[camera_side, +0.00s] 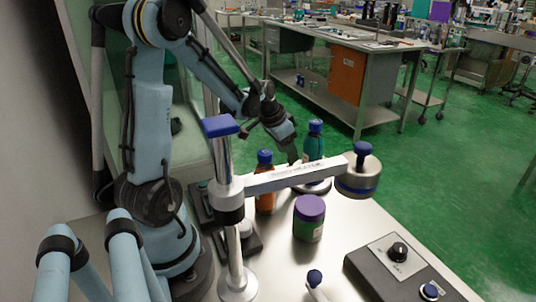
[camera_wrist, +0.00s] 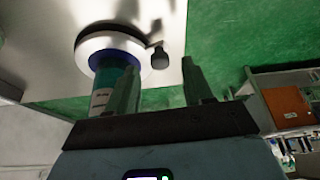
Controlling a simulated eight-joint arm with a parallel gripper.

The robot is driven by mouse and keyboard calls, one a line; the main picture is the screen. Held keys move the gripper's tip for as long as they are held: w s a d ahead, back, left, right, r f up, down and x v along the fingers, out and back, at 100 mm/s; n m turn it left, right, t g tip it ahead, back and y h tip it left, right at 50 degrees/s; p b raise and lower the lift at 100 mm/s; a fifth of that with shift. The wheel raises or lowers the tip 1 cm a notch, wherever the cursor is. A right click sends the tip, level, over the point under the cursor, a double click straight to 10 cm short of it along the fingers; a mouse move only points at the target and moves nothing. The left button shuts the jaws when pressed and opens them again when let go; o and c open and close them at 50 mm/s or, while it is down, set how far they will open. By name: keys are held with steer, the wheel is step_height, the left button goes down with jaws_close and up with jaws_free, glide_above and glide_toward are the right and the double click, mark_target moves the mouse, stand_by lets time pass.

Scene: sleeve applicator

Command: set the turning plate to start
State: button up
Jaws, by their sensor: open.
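The turning plate is a pale round disc (camera_side: 313,187) on the table, partly hidden by the applicator's arm in the side view. It also shows in the wrist view (camera_wrist: 84,43), with a dark handle knob (camera_wrist: 160,58) sticking out beside its rim. A teal bottle with a blue cap (camera_side: 315,127) stands upright on the plate; it also shows in the wrist view (camera_wrist: 103,90). My gripper (camera_side: 292,160) is left of the bottle, above the table. In the wrist view my gripper (camera_wrist: 158,70) is open and empty, and the knob appears between its fingertips; I cannot tell the distance.
A post with a blue top (camera_side: 222,126) carries a horizontal arm (camera_side: 290,177) with a round head (camera_side: 358,178). An orange bottle (camera_side: 265,190) and a purple-lidded jar (camera_side: 309,218) stand nearby. A control box with a knob (camera_side: 400,270) sits at the front right.

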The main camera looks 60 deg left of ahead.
steer(key=shift+x, duration=1.3)
jaws_close()
